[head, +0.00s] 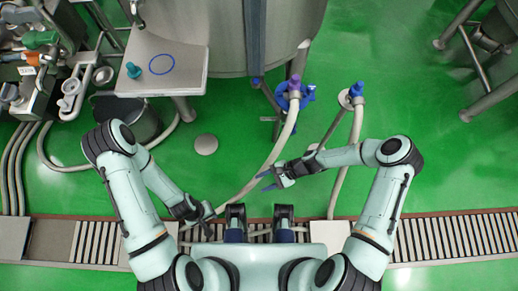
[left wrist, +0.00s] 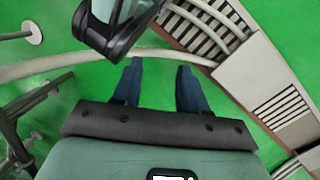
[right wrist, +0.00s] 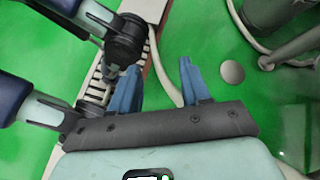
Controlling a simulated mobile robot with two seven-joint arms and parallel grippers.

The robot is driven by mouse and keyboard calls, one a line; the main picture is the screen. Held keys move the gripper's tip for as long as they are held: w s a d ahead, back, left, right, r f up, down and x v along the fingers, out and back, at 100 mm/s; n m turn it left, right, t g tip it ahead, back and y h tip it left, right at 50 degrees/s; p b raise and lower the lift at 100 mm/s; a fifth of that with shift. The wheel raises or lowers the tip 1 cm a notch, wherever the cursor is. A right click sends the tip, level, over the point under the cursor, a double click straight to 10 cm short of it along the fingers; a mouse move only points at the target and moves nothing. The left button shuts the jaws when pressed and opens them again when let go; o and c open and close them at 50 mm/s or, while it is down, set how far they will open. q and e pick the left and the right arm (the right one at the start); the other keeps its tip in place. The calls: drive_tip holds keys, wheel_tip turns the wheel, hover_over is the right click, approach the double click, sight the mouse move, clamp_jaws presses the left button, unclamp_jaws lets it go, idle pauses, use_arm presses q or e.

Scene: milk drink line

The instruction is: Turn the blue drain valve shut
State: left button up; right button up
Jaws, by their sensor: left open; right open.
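Blue valve fittings (head: 296,94) with a purple top sit at the tank's lower edge, at a grey hose's end. A second blue-topped fitting (head: 356,90) stands to the right on another hose. I cannot tell which is the drain valve or how its handle is set. My right gripper (head: 266,181) is open and empty, below the first fitting and well apart from both; its blue fingers (right wrist: 160,80) show in the right wrist view. My left gripper (head: 208,220) is open and empty near the floor grate; its fingers (left wrist: 160,80) show in the left wrist view. Neither wrist view shows the fittings clearly.
The steel tank (head: 285,35) stands at the top. A steel shelf (head: 185,75) at left holds a teal-topped item (head: 133,70) and a blue ring (head: 161,64). Hoses (head: 262,170) cross the green floor. A floor grate (head: 450,236) runs along the front.

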drive_tip(key=shift+s+a, duration=0.1)
drive_tip(key=shift+s, duration=0.2)
idle(0.4)
